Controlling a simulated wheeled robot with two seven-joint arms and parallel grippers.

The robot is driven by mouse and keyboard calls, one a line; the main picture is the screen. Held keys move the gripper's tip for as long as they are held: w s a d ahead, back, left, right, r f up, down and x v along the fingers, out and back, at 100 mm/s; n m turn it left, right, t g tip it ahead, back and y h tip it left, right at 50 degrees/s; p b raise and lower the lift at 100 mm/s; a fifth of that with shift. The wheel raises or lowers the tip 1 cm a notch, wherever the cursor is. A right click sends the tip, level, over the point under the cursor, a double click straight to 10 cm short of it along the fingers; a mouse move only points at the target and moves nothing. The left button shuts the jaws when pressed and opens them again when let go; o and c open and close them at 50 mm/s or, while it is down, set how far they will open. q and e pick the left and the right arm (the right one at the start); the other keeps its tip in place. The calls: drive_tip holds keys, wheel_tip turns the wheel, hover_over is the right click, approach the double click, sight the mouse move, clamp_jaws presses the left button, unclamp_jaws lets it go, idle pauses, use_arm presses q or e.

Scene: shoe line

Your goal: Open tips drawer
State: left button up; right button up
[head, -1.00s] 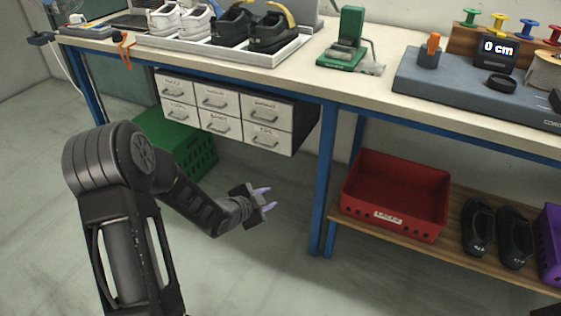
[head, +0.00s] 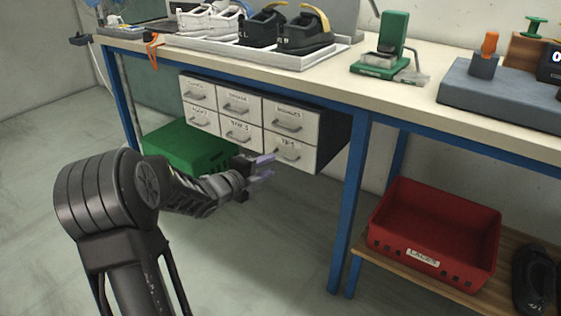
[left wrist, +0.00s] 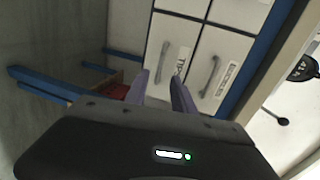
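The tips drawer (head: 287,158) is the bottom right one in a white drawer unit hung under the bench. It is closed, with its label and grey bar handle facing me. My left gripper (head: 268,168) is in front of its lower left part, with its purple fingers apart and nothing between them. In the left wrist view the tips drawer (left wrist: 184,38) lies beyond the open fingers, which are short of its handle (left wrist: 162,62). The exact gap to the handle is hard to judge. My right gripper is not in view.
Other closed drawers (head: 237,104) surround it above and to the left. A green crate (head: 180,146) stands below left. A blue bench leg (head: 348,205) stands to the right, with a red bin (head: 436,230) on a low shelf. The bench top (head: 330,78) overhangs the drawers.

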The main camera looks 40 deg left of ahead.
sight(282, 158)
use_arm(q)
drive_tip(key=b+x, duration=0.1)
drive_tip(key=x, duration=0.5)
drive_tip(key=shift+w+f+b, duration=0.15)
drive_tip(key=shift+w+b, duration=0.15)
drive_tip(key=shift+c, duration=0.5)
clamp_jaws()
idle(0.6)
